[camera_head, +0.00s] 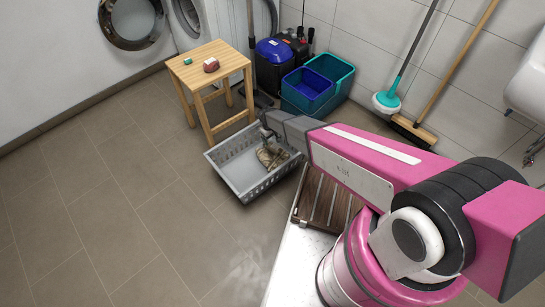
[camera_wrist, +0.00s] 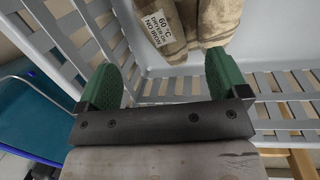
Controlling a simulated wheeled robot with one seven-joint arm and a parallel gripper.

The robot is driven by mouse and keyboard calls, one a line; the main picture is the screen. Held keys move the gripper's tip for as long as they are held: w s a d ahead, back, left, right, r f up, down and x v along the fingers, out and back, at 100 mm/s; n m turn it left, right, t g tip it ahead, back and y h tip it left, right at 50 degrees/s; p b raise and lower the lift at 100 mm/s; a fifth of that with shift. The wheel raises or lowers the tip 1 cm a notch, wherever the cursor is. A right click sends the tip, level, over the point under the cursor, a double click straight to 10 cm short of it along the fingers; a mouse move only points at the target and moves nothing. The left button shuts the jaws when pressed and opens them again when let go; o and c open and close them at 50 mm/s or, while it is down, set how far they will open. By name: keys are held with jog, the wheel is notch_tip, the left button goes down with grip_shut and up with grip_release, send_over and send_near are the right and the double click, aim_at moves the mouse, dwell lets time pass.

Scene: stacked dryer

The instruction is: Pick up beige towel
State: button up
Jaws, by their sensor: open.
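The beige towel (camera_head: 271,155) lies rolled or bunched in the grey basket (camera_head: 222,172) on the floor, toward the basket's right side in the head view. In the wrist view the towel (camera_wrist: 190,27) shows at the top, with a white label reading 60 °C. My gripper (camera_wrist: 169,80) has two green fingers spread apart with nothing between them. The towel lies beyond the fingertips, apart from them. The fingers are over the slatted wall of the basket (camera_wrist: 285,85). In the head view the fingers are hidden or too small to make out.
A wooden stool (camera_head: 207,68) with a red and a teal item on it stands behind the basket. Blue and teal buckets (camera_head: 330,75) stand by the wall, with a mop and broom to the right. A slatted wooden mat (camera_head: 322,205) lies right of the basket. Floor at left is clear.

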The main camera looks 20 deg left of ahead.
aim_at(276, 148)
jog(key=f, duration=0.3)
jog(key=d+f, duration=0.1)
jog(key=f, duration=0.5)
jog(key=shift+w+d+f, duration=0.3)
jog(key=shift+d, duration=0.1)
jog(key=shift+r, duration=0.1)
jog(key=c, duration=1.1)
